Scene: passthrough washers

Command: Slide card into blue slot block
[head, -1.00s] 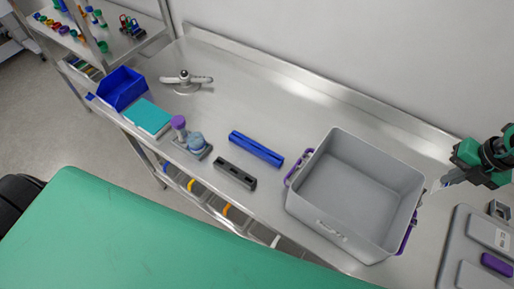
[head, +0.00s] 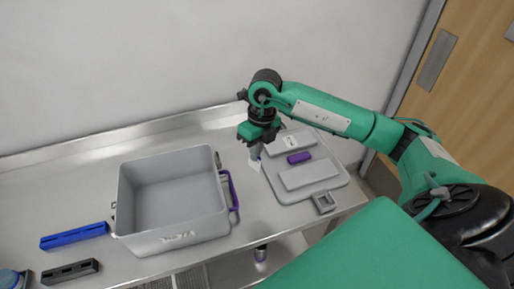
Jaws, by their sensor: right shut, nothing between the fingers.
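The blue slot block (head: 74,236) lies on the steel bench at the left, beside the grey bin. My right gripper (head: 256,157) points down over the bench, between the bin and the grey tray. It is shut with nothing between its fingers. A small whitish piece (head: 255,167) shows right at its fingertips; I cannot tell for sure whether it is the card. My left gripper is out of view.
A grey bin (head: 174,242) with purple handles stands between the blue block and my right gripper. A black slotted block (head: 70,271) lies in front of the blue one. A grey tray (head: 335,178) with a purple piece (head: 299,157) lies to the right.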

